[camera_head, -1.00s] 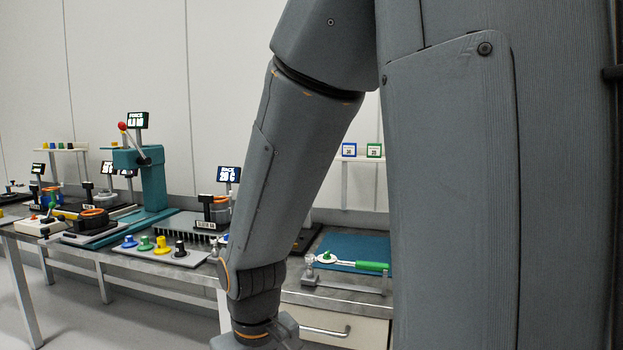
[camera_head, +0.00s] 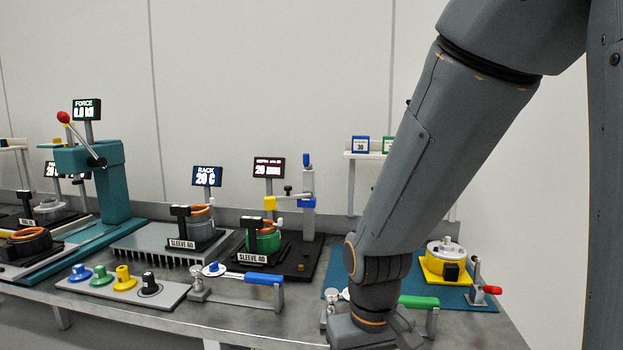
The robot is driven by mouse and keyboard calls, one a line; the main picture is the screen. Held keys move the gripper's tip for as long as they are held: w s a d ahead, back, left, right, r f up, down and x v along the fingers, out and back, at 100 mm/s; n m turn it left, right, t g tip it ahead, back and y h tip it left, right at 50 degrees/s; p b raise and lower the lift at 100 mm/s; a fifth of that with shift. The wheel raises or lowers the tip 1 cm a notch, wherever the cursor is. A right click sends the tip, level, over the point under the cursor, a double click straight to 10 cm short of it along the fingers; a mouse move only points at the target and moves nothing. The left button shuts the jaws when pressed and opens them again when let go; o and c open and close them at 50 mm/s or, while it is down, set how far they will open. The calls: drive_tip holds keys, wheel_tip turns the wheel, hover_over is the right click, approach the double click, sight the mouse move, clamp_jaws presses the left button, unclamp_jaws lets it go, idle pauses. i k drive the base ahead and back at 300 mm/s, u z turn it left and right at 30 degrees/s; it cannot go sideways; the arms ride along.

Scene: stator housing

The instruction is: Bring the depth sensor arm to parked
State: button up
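The depth station stands at the middle of the bench on a black base plate (camera_head: 303,266). It has a grey post (camera_head: 307,218) with a blue-topped handle (camera_head: 306,160) and a blue block. An arm reaches left from the post and ends in a yellow block (camera_head: 269,203), above and beside a green part with an orange ring (camera_head: 264,236). A dark display (camera_head: 269,168) behind it appears to read 20 mm. My arm comes down at the right of this station, apart from it in the picture. My wrist is at the bottom edge; the gripper's fingers are out of frame.
A heatsink rack (camera_head: 150,248) and teal press (camera_head: 105,185) stand to the left. Along the front lie a plate of coloured knobs (camera_head: 165,297), a blue-handled lever (camera_head: 263,279) and a green-handled lever (camera_head: 418,302). A yellow fixture (camera_head: 432,266) sits on a teal mat at right.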

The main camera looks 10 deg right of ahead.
sight(270, 202)
drive_tip(key=u, duration=0.2)
drive_tip(key=i, duration=1.05)
drive_tip(key=u, duration=0.6)
